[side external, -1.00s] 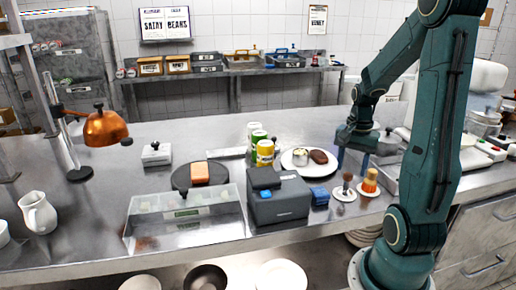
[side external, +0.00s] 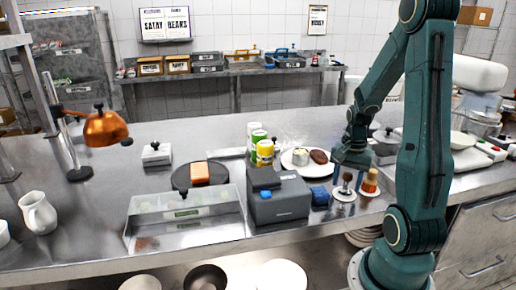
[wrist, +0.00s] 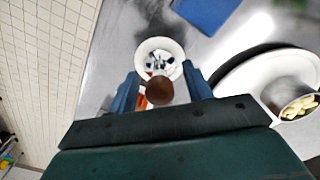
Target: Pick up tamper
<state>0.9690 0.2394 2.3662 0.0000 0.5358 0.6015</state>
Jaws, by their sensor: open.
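The tamper (side external: 346,184) has a dark brown rounded handle and stands upright on a small white saucer (side external: 345,197) at the right of the counter. In the wrist view its round brown top (wrist: 160,90) shows between my two blue fingers, with the white saucer (wrist: 172,46) beyond it. My gripper (side external: 350,172) is open and low over the tamper, with one finger on each side of it. I cannot tell whether either finger touches the handle. The lower part of the tamper is hard to make out in the wrist view.
An orange-topped item (side external: 370,182) stands close to the right of the tamper. A blue sponge (side external: 320,196) and a grey box (side external: 278,208) are to the left. A plate of food (side external: 288,161) lies behind. The counter's front edge is near.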

